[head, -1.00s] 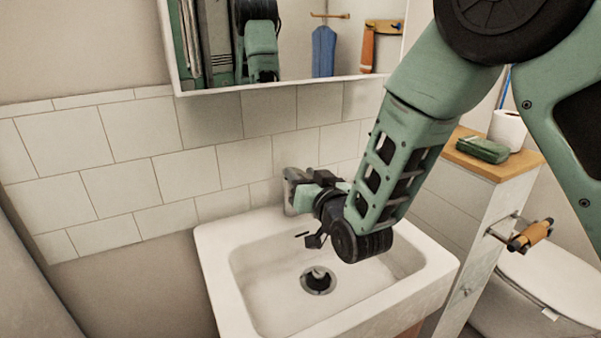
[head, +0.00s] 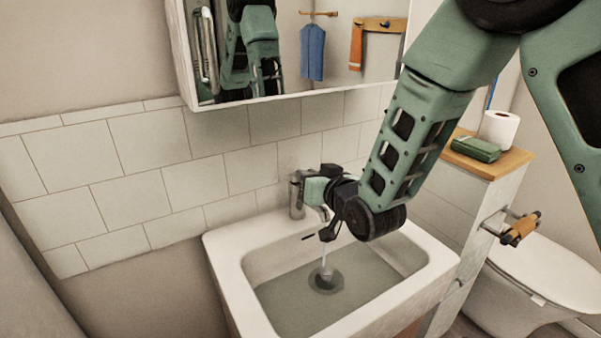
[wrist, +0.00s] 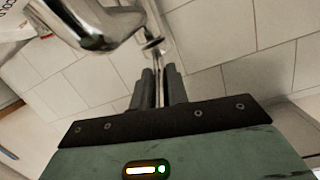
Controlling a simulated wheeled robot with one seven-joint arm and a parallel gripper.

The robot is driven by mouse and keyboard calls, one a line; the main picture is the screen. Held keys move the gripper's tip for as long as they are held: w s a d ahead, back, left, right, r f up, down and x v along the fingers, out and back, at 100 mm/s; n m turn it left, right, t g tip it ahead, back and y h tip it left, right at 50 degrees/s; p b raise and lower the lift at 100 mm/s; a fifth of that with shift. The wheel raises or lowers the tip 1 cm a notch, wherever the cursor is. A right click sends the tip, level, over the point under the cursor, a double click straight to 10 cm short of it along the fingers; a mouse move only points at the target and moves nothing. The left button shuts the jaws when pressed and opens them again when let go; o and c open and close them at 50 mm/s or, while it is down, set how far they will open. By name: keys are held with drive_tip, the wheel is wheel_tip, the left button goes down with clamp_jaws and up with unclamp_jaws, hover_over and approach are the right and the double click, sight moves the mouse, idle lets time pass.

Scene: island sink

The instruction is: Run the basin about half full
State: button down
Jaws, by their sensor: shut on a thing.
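The white basin (head: 229,275) stands below the tiled wall, with a chrome tap (head: 297,195) at its back edge. A thin stream of water (head: 323,258) falls from the tap. Greyish water (head: 290,300) covers the bottom of the basin, its surface below the rim; the exact depth is hard to judge. The dark drain (head: 326,280) shows through the water. In the wrist view, my gripper (wrist: 160,83) is shut on the thin metal tap lever (wrist: 157,62), beside the shiny tap body (wrist: 95,22). My arm hides part of the tap in the head view.
A mirror cabinet (head: 290,95) hangs above the basin. At right, a wooden-topped ledge (head: 512,162) holds a green box (head: 475,149) and a toilet roll (head: 498,128). A toilet (head: 545,275) and an orange-brown roll holder (head: 521,229) stand beyond the basin.

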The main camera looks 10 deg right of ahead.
drive_tip(key=shift+w+r+g, duration=0.1)
drive_tip(key=shift+r+g, duration=0.05)
drive_tip(key=shift+g, duration=0.15)
drive_tip(key=c, duration=1.4)
unclamp_jaws()
drive_tip(key=shift+o, duration=0.2)
